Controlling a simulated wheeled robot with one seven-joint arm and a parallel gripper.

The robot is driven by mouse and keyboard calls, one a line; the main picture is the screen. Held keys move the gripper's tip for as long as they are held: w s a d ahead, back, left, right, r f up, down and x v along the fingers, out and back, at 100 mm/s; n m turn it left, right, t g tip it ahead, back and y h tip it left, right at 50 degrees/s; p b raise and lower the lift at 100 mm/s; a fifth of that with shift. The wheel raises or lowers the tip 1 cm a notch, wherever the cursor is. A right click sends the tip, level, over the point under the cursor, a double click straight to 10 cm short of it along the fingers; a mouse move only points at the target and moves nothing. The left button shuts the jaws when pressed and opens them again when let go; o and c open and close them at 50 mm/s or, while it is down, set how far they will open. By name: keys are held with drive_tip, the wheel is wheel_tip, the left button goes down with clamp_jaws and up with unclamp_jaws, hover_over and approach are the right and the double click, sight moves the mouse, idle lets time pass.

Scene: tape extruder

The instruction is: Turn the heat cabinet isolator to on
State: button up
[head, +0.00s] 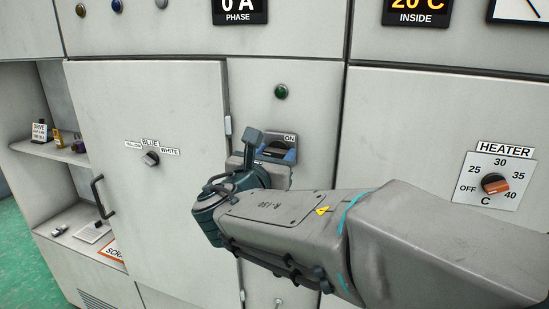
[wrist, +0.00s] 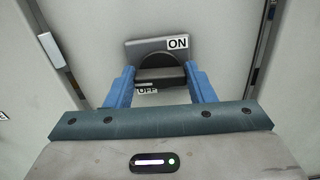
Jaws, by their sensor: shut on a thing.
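The heat cabinet isolator (head: 277,143) is a dark rotary switch on the grey cabinet front, below a green lamp. In the wrist view its dark plate (wrist: 146,47) has an ON label (wrist: 177,42) at upper right and an OFF label (wrist: 147,91) below, partly covered. Its dark handle (wrist: 160,77) lies roughly level across the picture. My gripper (wrist: 159,80) has one blue finger at each end of the handle and is shut on it. In the head view my gripper (head: 276,156) is at the isolator, and my arm hides the panel below.
A cabinet door (head: 150,110) with a BLUE/YELLOW/WHITE knob (head: 151,159) and a black handle (head: 102,197) is to the left. A HEATER dial (head: 494,183) is to the right. A green lamp (head: 281,91) is just above the isolator. Open shelves (head: 50,153) are at far left.

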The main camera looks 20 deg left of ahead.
drive_tip(key=shift+d+f+m+b, duration=0.1)
drive_tip(key=shift+f+m+b, duration=0.05)
drive_tip(key=shift+m+b, duration=4.8)
drive_tip(key=shift+f+m+b, duration=0.1)
drive_tip(key=shift+m+b, duration=3.65)
drive_tip(key=shift+b, duration=2.25)
drive_tip(key=o, duration=1)
drive_tip(key=shift+s+r, duration=0.1)
